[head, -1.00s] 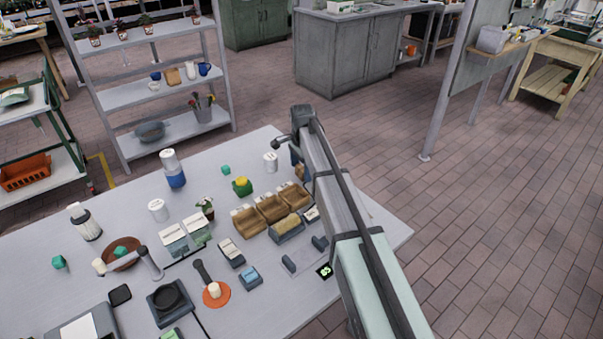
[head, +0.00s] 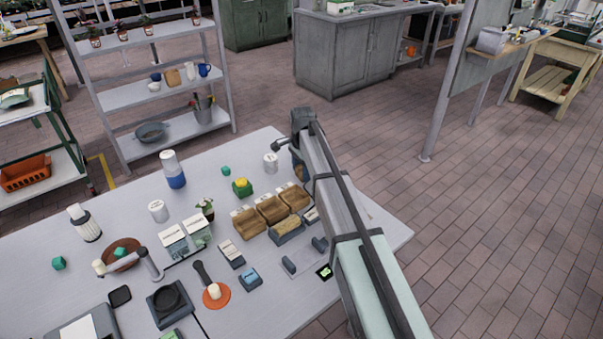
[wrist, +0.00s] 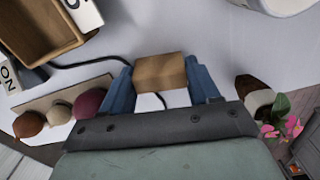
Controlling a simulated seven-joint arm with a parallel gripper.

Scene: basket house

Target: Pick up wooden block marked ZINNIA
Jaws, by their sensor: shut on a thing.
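My gripper (wrist: 160,76) is shut on a wooden block (wrist: 161,70) in the wrist view, with a blue finger on each side of it. The block's visible face is plain light-brown wood. No lettering can be read on it, so I cannot tell whether it is marked ZINNIA. Pale table surface and a dark cable show beyond the block; its height above the table is unclear. In the head view my arm reaches over the table's far right part, and the gripper is mostly hidden behind the arm.
A wooden bin (wrist: 40,25) is at upper left in the wrist view, with several round pieces on a strip below it. A potted pink flower (wrist: 285,115) is at right. The head view shows wooden bins (head: 272,209), white canisters and small boxes crowding the grey table (head: 110,215).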

